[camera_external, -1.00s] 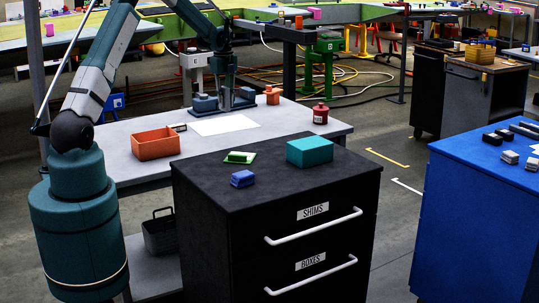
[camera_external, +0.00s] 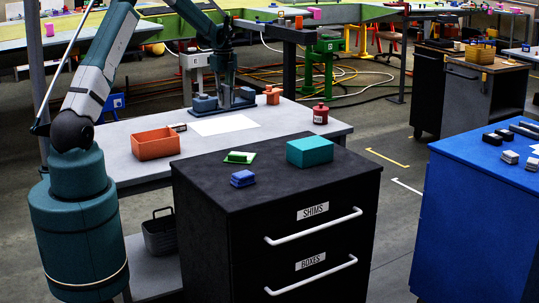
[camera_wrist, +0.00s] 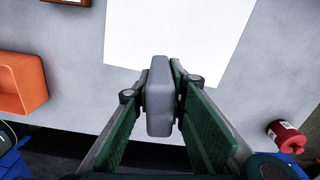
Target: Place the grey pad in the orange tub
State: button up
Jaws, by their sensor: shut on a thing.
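My gripper (camera_wrist: 162,88) is shut on the grey pad (camera_wrist: 158,105), a rounded block standing on edge between the two green fingers in the wrist view. The pad is held above the grey table; its height is hard to judge. The orange tub (camera_wrist: 22,85) is at the left edge of the wrist view, partly cut off and apart from the pad. In the external view the open tub (camera_external: 155,146) stands at the table's left end.
A white sheet (camera_external: 225,125) lies on the table (camera_external: 285,125). A red bottle (camera_external: 320,114) stands to its right, and a small dark-framed item (camera_external: 178,127) lies by the tub. The black cabinet (camera_external: 230,195) in front carries a teal box (camera_external: 310,152) and smaller pieces.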

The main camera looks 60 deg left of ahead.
jog(key=s+d+r, duration=0.1)
jog(key=s, duration=0.9)
jog(key=s+d+r, duration=0.1)
jog(key=s+d, duration=0.1)
jog(key=s, duration=0.8)
jog(key=m, duration=0.2)
send_near(154, 131)
jog(key=s+d+f, duration=0.2)
jog(key=d, duration=0.4)
jog(key=shift+r, duration=0.15)
jog(key=shift+f+b, duration=0.5)
jog(key=shift+f, duration=2.4)
jog(key=shift+f, duration=0.1)
jog(key=shift+f+b, duration=0.35)
jog(key=shift+f, duration=1.65)
jog(key=shift+f, duration=0.2)
jog(key=o, duration=0.9)
